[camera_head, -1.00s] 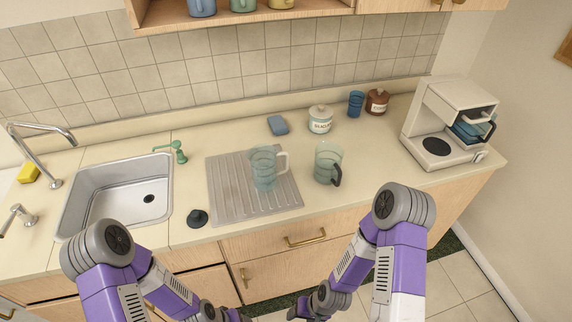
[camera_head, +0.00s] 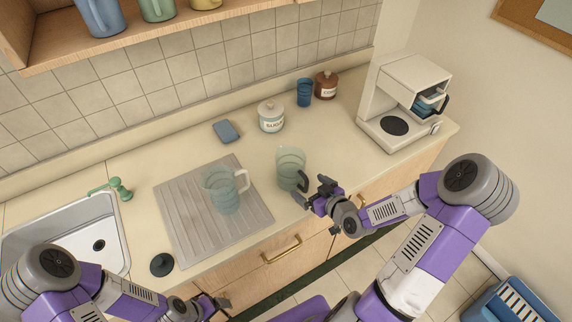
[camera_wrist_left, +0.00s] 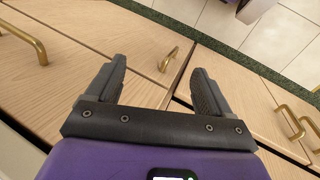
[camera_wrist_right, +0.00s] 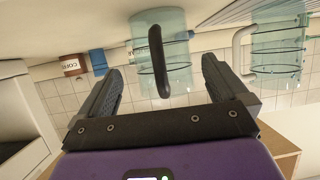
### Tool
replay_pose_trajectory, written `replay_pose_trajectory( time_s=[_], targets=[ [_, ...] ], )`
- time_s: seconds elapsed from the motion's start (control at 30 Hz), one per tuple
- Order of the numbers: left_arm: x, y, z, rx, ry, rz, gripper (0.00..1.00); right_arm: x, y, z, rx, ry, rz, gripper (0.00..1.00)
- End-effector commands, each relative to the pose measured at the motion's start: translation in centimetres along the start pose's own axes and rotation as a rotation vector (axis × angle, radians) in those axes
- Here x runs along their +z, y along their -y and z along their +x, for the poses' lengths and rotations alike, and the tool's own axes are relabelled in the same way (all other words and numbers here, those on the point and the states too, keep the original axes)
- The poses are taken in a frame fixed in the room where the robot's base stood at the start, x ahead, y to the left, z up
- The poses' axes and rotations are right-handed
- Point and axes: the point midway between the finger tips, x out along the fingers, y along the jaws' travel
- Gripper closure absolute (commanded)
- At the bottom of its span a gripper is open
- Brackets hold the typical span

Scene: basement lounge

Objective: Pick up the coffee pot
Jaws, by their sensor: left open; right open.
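The coffee pot (camera_head: 290,166), clear greenish glass with a dark handle, stands upright on the counter right of the drainboard. My right gripper (camera_head: 314,192) is open and empty, close beside the pot on its handle side. In the right wrist view the dark handle (camera_wrist_right: 158,60) of the pot appears between the open fingers (camera_wrist_right: 161,68); whether they touch it I cannot tell. My left gripper (camera_head: 219,302) is open and empty, low in front of the cabinets. Its fingers (camera_wrist_left: 160,68) show in the left wrist view against cabinet doors.
A glass pitcher with a white handle (camera_head: 223,190) stands on the drainboard (camera_head: 178,210) left of the pot. A coffee maker (camera_head: 402,105) stands at the right. A sugar jar (camera_head: 271,117), blue cup (camera_head: 304,92) and brown jar (camera_head: 326,86) stand behind. A sink (camera_head: 60,240) is left.

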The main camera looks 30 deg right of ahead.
Motion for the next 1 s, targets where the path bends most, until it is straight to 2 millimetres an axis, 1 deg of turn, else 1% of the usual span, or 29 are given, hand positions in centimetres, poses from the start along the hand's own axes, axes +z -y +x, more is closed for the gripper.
replay_pose_trajectory(
  time_s=[0.23,0.4,0.5,0.6,0.77,0.8,0.87,1.0],
  targets=[
    [0.1,0.2,0.4,0.0,0.003,-0.001,0.19,0.1,0.0,3.0,-0.002,0.0,0.004,0.0],
    [0.1,0.2,0.5,0.0,0.002,-0.001,0.19,0.0,0.0,5.6,-0.002,0.0,0.005,0.0],
    [0.1,0.2,0.6,0.0,0.002,-0.001,0.19,0.0,-0.1,6.6,-0.001,0.002,0.003,0.0],
    [0.1,0.2,0.6,0.0,0.003,0.0,0.19,0.0,0.0,7.0,-0.001,0.003,0.004,0.0],
    [0.1,0.2,0.6,0.0,0.003,0.0,0.19,0.0,-0.1,7.0,-0.001,0.003,0.003,0.0],
    [0.1,0.2,0.6,0.0,0.003,0.0,0.19,0.0,-0.1,6.9,-0.001,0.003,0.004,0.03],
    [0.1,0.2,0.6,0.0,0.003,0.0,0.19,0.0,-0.1,6.9,0.0,0.003,0.004,0.12],
    [0.1,0.2,0.6,0.0,0.003,0.0,0.19,0.0,-0.1,6.9,0.0,0.004,0.004,0.34]
  ],
)
